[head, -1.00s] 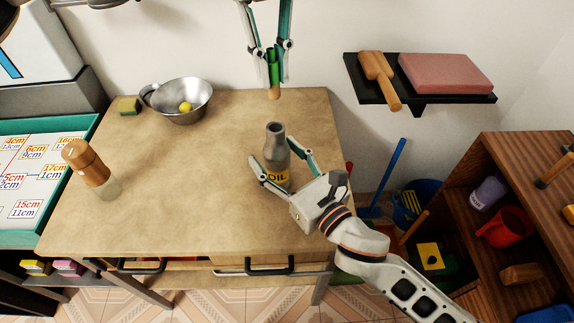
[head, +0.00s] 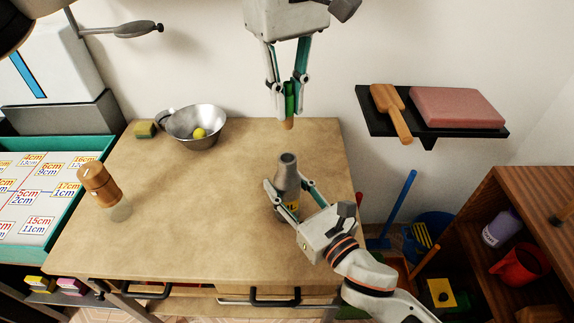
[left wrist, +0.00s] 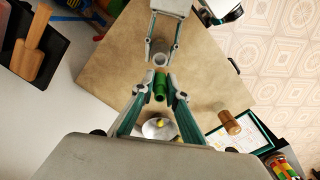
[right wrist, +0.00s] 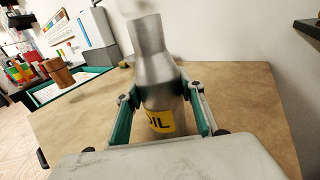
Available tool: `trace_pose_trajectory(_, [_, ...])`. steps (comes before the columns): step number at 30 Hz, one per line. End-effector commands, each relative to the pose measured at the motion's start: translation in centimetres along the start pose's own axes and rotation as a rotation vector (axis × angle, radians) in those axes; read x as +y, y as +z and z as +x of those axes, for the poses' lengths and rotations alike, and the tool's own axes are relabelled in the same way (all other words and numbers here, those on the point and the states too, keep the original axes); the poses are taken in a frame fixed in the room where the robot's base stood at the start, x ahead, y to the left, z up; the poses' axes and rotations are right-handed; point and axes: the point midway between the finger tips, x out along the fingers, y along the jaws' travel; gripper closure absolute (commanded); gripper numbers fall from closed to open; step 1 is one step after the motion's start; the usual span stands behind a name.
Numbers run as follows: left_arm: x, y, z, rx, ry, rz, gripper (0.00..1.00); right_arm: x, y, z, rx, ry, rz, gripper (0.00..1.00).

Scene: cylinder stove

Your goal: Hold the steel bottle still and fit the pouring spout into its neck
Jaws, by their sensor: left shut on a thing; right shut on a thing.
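The steel bottle (head: 287,170) stands upright on the table with a yellow "OIL" label. My right gripper (head: 287,188) is shut on its body, one finger on each side. The right wrist view shows the bottle (right wrist: 155,70) between the fingers, below the neck. The pouring spout (head: 290,103) is green with a tan lower tip. My left gripper (head: 289,90) is shut on it and holds it upright above the bottle, tip down, with a gap to the mouth. In the left wrist view the spout (left wrist: 160,86) is close to the open bottle mouth (left wrist: 161,60).
A steel bowl (head: 194,126) with a yellow ball and a sponge (head: 145,129) sit at the table's back left. A brown-topped jar (head: 98,185) stands at the left. A wall shelf (head: 430,128) is at the right. The table's middle is clear.

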Motion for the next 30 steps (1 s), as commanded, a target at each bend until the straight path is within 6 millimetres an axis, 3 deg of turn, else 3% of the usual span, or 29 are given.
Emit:
trace_pose_trajectory(6, [0.0, 0.0, 3.9, -0.005, -0.002, -0.001, 1.00, 0.0, 0.0, 0.0, -0.001, 0.000, 0.000, 0.87])
trace_pose_trajectory(19, [-0.1, 0.0, 8.8, -0.004, -0.002, -0.002, 1.00, 0.0, 0.0, 0.0, -0.001, 0.000, 0.000, 0.87])
trace_pose_trajectory(30, [0.0, 0.0, 9.7, -0.001, 0.000, -0.002, 1.00, 0.0, 0.0, 0.0, 0.000, 0.000, 0.000, 0.87])
